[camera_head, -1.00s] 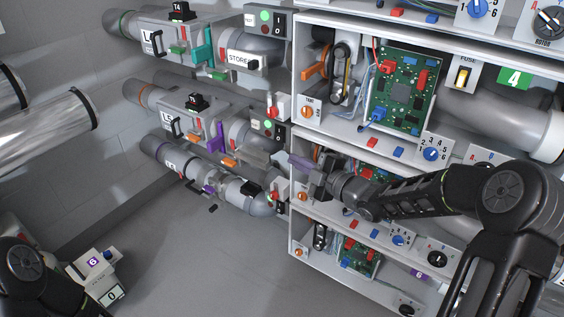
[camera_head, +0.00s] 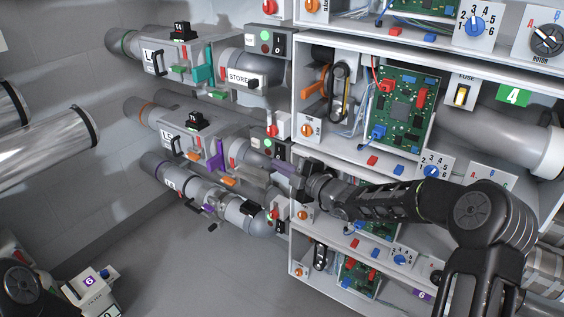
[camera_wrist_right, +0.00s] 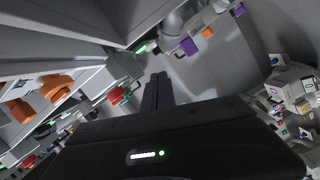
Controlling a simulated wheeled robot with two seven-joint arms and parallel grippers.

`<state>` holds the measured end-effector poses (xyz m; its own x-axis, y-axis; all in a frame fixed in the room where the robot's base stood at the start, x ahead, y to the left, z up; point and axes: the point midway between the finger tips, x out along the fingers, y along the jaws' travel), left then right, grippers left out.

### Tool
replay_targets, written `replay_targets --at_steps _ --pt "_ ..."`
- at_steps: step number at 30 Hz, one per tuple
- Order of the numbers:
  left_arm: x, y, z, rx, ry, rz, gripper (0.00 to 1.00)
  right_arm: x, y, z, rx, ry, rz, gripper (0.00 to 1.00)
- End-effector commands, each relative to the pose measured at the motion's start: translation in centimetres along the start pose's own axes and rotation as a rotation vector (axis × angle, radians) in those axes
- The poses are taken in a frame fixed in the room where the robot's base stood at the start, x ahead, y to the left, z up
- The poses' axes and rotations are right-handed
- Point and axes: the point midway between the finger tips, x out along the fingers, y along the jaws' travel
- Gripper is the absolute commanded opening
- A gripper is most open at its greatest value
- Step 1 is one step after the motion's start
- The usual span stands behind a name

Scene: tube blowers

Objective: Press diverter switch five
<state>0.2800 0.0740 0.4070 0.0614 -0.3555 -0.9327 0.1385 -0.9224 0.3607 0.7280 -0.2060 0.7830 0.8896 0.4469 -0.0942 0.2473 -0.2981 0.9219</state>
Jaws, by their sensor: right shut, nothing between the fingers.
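A grey switch box (camera_head: 274,150) with a green light and a dark rocker stands at the right end of the middle tube row. That row's label looks like L5, but the switch's own number is not readable. My right gripper (camera_head: 288,168) is shut and empty, just below and right of this box. I cannot tell whether it touches the box. In the right wrist view its dark fingers (camera_wrist_right: 158,92) are together, with a small green light (camera_wrist_right: 142,48) beyond them. My left gripper is out of view.
A similar switch box (camera_head: 273,43) stands on the tube row above. The shelf rack (camera_head: 294,95) with circuit boards and dials is right of the gripper. A lower tube row (camera_head: 200,195) runs below left. A white box marked 6 (camera_head: 88,283) is at bottom left.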

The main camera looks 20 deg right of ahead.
Motion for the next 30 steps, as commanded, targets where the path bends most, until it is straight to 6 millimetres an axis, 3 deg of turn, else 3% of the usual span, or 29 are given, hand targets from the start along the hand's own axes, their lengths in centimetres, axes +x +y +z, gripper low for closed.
replay_targets --at_steps 4,7,12,25,30 --pt "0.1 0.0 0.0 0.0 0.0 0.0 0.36 2.9 0.0 0.2 0.001 0.0 0.001 0.0" --pt "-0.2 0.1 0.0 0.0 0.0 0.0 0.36 3.0 0.0 2.1 0.001 -0.004 0.001 0.0" --pt "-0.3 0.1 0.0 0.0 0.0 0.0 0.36 3.4 0.1 3.5 0.0 0.0 0.001 0.0" --pt "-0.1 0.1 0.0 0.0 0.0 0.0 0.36 3.4 0.0 3.9 -0.002 0.0 0.001 0.0" --pt "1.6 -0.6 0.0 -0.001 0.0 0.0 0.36 3.6 -0.6 4.4 -0.042 0.001 0.011 0.0"
